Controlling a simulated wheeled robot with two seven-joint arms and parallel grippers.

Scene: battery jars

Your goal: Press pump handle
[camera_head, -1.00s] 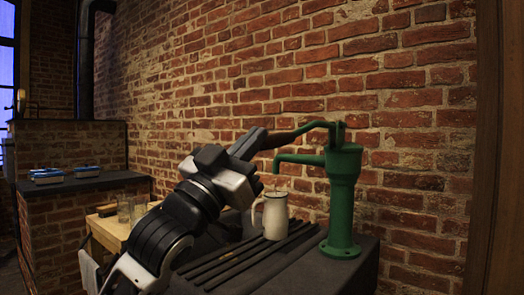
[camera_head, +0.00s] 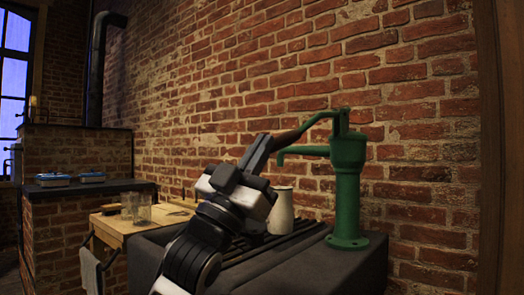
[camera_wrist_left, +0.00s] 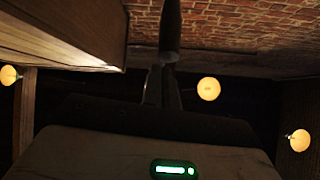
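The green hand pump (camera_head: 347,190) stands upright on the dark counter at the right of the head view, its spout pointing left. Its pump handle (camera_head: 292,134) slopes down leftward from the top pivot and ends in a brown grip. My left gripper (camera_head: 262,148) is at the outer end of this grip, with its fingers close together on it. In the left wrist view the handle (camera_wrist_left: 170,32) is a dark rod running down to the two narrow-set fingers (camera_wrist_left: 163,88). The exact contact is dark there. My right gripper is not in view.
A white jug (camera_head: 282,210) stands below the spout on dark slats (camera_head: 262,243), partly behind my left arm. Glass jars (camera_head: 140,210) stand on a wooden table at the left. Blue-topped boxes (camera_head: 53,180) lie on a brick ledge. A brick wall (camera_head: 230,110) runs behind the pump.

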